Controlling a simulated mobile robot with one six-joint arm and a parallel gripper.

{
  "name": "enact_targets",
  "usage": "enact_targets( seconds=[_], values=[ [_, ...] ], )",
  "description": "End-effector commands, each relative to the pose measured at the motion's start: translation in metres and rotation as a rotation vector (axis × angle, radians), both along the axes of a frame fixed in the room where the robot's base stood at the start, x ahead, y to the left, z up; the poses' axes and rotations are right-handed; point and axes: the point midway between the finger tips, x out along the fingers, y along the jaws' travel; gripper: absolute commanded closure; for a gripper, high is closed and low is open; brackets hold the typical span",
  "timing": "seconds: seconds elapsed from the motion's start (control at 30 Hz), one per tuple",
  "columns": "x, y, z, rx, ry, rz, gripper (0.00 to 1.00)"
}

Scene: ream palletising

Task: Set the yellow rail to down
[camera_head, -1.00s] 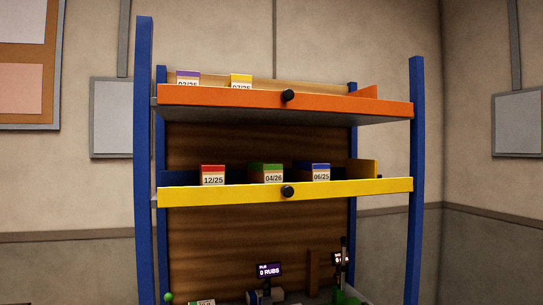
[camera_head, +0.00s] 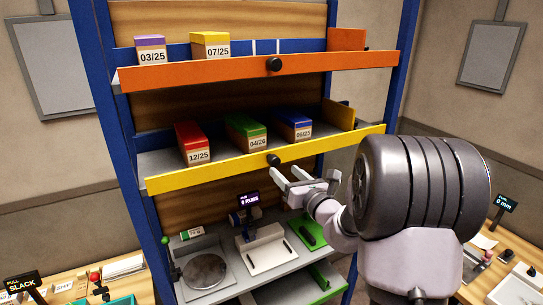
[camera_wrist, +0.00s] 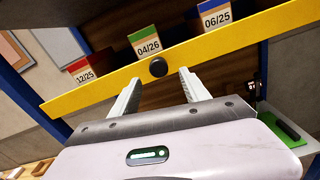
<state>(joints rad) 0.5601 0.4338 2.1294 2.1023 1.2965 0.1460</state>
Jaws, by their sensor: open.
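The yellow rail (camera_head: 225,168) runs along the front of the middle shelf, in front of the boxes, with a black round knob (camera_head: 273,160) at its middle. It also crosses the wrist view (camera_wrist: 215,42), tilted, with the knob (camera_wrist: 158,67) just beyond my fingertips. My gripper (camera_head: 290,178) is open and empty, just below and right of the knob in the head view. In the wrist view its two fingers (camera_wrist: 158,82) stand either side of the knob's line. I cannot tell whether they touch the knob or rail.
Red (camera_head: 193,143), green (camera_head: 246,133) and blue (camera_head: 293,125) boxes stand behind the yellow rail. An orange rail (camera_head: 200,74) fronts the upper shelf, with purple (camera_head: 150,50) and yellow (camera_head: 210,45) boxes. Below are a scale-like plate (camera_head: 205,271) and a small display (camera_head: 249,198).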

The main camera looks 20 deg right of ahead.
Motion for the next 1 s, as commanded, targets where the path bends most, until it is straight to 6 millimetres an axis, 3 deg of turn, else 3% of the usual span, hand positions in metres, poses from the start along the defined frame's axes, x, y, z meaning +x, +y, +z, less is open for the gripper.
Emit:
enact_targets(
  seconds=[0.1,0.3,0.67,0.73,0.97,1.0],
  values=[
    [0.032,0.002,0.003,0.000,0.001,0.003,0.46],
    [0.066,0.003,0.002,-0.001,0.000,0.002,0.46],
    [0.077,0.003,0.001,-0.001,0.000,0.001,0.46],
    [0.077,0.003,0.001,-0.001,0.000,0.001,0.54],
    [0.076,0.003,0.001,-0.002,0.000,0.001,0.99],
    [0.076,0.003,0.001,-0.002,0.001,0.002,1.00]
  ],
)
